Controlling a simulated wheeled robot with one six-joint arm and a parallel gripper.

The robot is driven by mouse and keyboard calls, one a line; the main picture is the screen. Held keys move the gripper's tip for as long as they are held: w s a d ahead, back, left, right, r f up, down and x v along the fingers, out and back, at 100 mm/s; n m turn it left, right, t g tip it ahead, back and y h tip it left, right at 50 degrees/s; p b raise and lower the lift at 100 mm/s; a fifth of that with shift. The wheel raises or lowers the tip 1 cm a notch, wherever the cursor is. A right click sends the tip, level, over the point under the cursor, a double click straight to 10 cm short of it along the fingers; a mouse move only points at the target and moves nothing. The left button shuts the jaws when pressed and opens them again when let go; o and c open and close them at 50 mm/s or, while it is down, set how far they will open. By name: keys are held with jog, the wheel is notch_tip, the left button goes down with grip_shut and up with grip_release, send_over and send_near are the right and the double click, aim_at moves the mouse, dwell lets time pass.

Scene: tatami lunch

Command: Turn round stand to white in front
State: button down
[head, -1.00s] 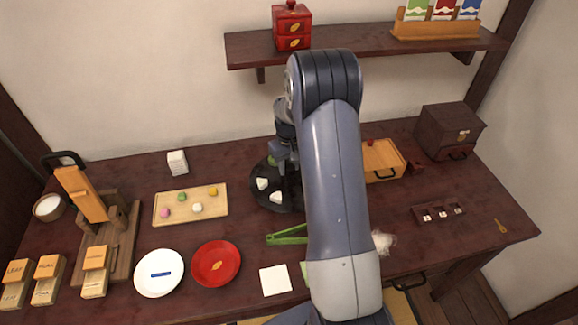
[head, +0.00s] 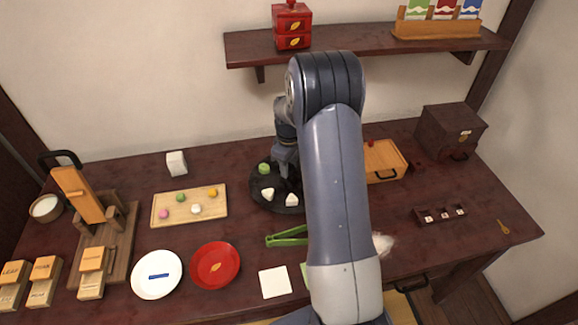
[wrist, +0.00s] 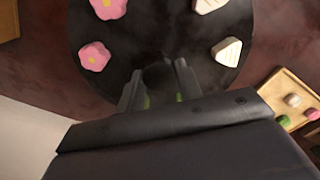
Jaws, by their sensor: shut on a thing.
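The round stand (head: 256,190) is a black disc on the table, partly hidden by my arm in the head view. Two white sweets (head: 267,194) (head: 291,200) lie on its near side, and a green sweet (head: 264,168) on its far left. In the wrist view the white sweets (wrist: 228,50) are at the right and two pink sweets (wrist: 94,56) at the left. My gripper (wrist: 158,82) is low over the disc, shut on a dark knob-like part of the stand (wrist: 150,30). Green bits show behind the fingers; the rest there is hidden.
A wooden board with several sweets (head: 160,214) lies left of the stand. Green tongs (head: 287,238) lie just in front. A red plate (head: 215,266) and white plate (head: 157,287) are front left. A wooden box (head: 383,160) stands right, behind my arm. A shelf (head: 350,50) is above.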

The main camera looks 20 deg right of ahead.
jog(key=shift+n+b, duration=0.4)
jog(key=shift+n, duration=2.7)
jog(key=c, duration=1)
grip_release()
jog(key=shift+o, duration=0.2)
notch_tip(320, 180, up, 11)
jog(key=shift+f, duration=0.15)
